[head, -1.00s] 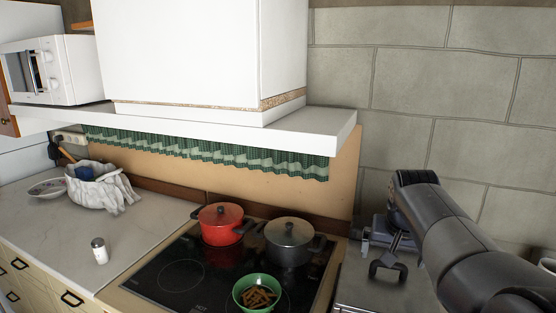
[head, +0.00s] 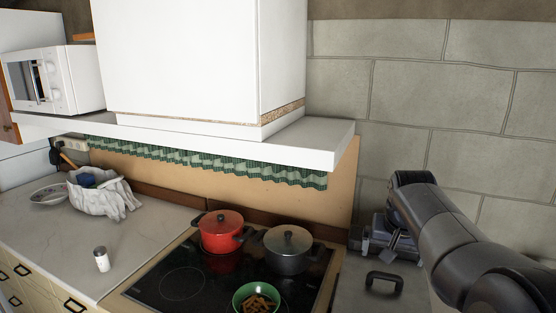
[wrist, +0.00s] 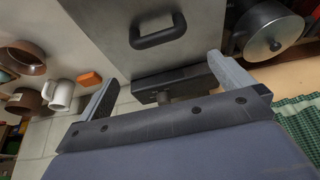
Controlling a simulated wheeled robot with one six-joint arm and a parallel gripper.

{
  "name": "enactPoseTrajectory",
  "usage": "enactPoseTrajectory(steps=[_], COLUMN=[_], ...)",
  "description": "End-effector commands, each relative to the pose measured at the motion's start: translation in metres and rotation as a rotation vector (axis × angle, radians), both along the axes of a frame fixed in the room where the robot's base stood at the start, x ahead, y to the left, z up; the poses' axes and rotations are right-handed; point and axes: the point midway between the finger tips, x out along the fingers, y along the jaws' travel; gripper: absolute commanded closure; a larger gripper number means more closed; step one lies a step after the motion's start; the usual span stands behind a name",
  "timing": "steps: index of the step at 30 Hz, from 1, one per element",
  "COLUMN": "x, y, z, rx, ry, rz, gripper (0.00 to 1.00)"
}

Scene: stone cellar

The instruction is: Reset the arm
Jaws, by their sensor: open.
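My gripper (head: 388,246) is at the right in the head view, at the end of my dark arm, above a grey metal surface (head: 355,285). In the wrist view my gripper (wrist: 165,85) has its two grey fingers wide apart, with nothing between them. A black handle (head: 384,281) on the grey surface lies just below my gripper in the head view. The handle also shows beyond the fingers in the wrist view (wrist: 158,31), apart from them.
Left of my gripper are a dark pot (head: 288,252), a red pot (head: 221,231) and a green bowl (head: 240,298) of brown sticks on the black cooktop (head: 160,287). A white shelf (head: 330,140) overhangs them. In the wrist view are a white mug (wrist: 62,94) and an orange block (wrist: 89,78).

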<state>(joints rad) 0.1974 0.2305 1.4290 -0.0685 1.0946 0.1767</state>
Motion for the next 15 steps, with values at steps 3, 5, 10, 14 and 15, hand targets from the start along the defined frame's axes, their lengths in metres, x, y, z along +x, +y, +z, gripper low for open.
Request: enactPoseTrajectory(steps=[3, 5, 10, 14, 15], x=[-0.002, -0.003, -0.007, -0.012, -0.014], y=[0.0, 0.0, 0.001, 0.002, 0.002], z=[-0.001, 0.002, 0.008, 0.013, 0.015], rx=[-0.001, 0.0, -0.001, 0.0, 0.001], ry=[-0.003, -0.004, -0.004, -0.004, -0.003], rz=[-0.006, -0.01, -0.02, -0.029, -0.031], gripper=[0.0, 0.0, 0.0, 0.0, 0.0])
